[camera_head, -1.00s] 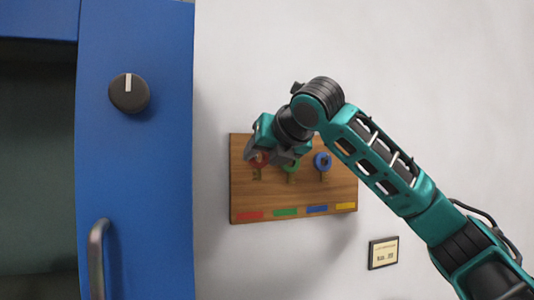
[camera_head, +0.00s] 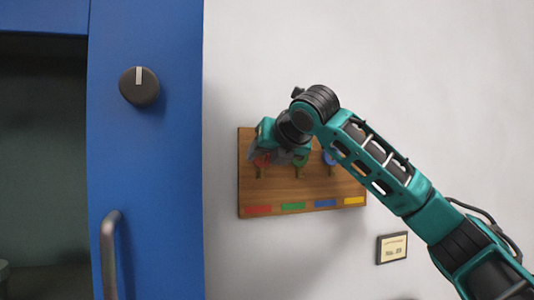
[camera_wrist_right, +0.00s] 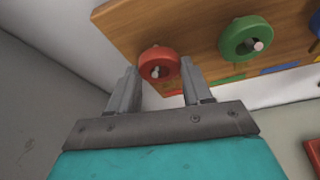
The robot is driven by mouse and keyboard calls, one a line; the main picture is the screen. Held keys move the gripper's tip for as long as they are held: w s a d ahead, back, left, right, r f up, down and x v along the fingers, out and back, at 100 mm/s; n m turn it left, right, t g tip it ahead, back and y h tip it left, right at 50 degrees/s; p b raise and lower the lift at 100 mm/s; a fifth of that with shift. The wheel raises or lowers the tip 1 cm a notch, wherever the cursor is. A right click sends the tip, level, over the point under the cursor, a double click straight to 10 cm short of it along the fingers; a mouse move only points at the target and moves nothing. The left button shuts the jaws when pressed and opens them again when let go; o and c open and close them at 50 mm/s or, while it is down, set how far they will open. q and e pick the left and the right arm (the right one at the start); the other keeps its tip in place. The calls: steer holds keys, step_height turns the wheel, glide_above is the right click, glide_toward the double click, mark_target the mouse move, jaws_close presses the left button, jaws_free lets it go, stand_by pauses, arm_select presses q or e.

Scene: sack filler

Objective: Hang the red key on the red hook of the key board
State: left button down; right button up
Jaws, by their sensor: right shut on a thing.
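The wooden key board (camera_head: 300,190) hangs on the white wall, with a row of colored labels along its bottom edge. My right gripper (camera_wrist_right: 160,72) is at the board's upper left, shut on the red key (camera_wrist_right: 158,62). The key's round red head is between the fingertips, and a pale peg end shows in its hole. The red key also shows in the head view (camera_head: 262,162), partly covered by the gripper, with its shaft pointing down. I cannot tell whether its weight rests on the hook. My left gripper is not in view.
A green key (camera_wrist_right: 246,38) hangs just right of the red one, partly covered by my gripper in the head view. A blue key (camera_head: 330,160) hangs beyond it. A blue cabinet (camera_head: 150,190) with knob and handle stands left. A framed sign (camera_head: 392,248) is below right.

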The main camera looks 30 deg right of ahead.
stand_by(0.4)
steer(key=o, duration=1.1)
steer(key=v, duration=1.3)
steer(key=shift+d, duration=0.1)
